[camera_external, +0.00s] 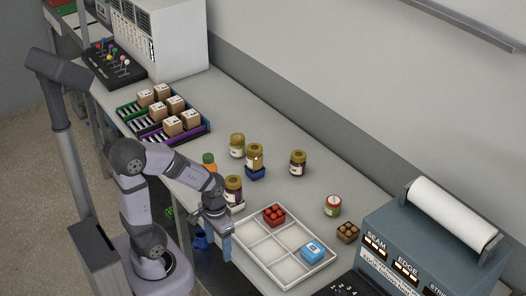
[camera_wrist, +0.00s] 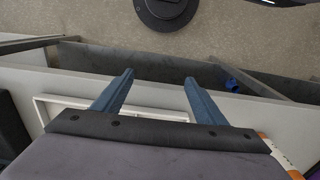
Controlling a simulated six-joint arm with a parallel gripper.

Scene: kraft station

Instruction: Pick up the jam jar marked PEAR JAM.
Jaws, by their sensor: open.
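Several gold-lidded jars stand on the bench in the external view: one at the back (camera_external: 237,146), one raised on a small blue block (camera_external: 255,157), one to the right (camera_external: 298,163), and a dark one (camera_external: 233,189) just behind my wrist. Their labels are too small to read, so I cannot tell which is PEAR JAM. My gripper (camera_external: 226,247) points down near the bench's front edge, by the left side of the divided tray. In the wrist view my gripper (camera_wrist: 157,79) has its two blue fingers wide apart with nothing between them. No jar shows clearly there.
The divided white tray (camera_external: 284,253) holds a red block (camera_external: 274,215) and a blue box (camera_external: 312,251). A red-and-green tin (camera_external: 333,206) and a brown box (camera_external: 347,233) stand to its right. An orange bottle (camera_external: 209,162) is beside my arm.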

